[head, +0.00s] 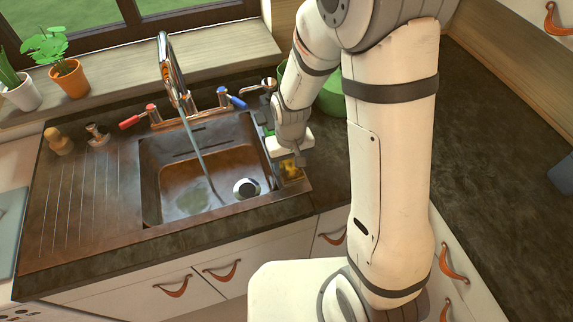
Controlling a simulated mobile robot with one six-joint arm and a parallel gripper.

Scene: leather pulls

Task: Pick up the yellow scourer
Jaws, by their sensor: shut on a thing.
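The yellow scourer (290,172) shows as a small yellow patch at the right edge of the sink. My gripper (299,160) reaches down from above, just over the scourer, and is shut on it. The gripper's body hides most of the scourer's upper part and the exact hold. I cannot tell whether the scourer is clear of the surface beneath it.
The sink (160,190) lies to the left, with a running tap (170,75) and a round pale-and-dark object (246,188) inside. A green container (331,95) stands behind my arm. Dark worktop (490,130) at the right is largely clear.

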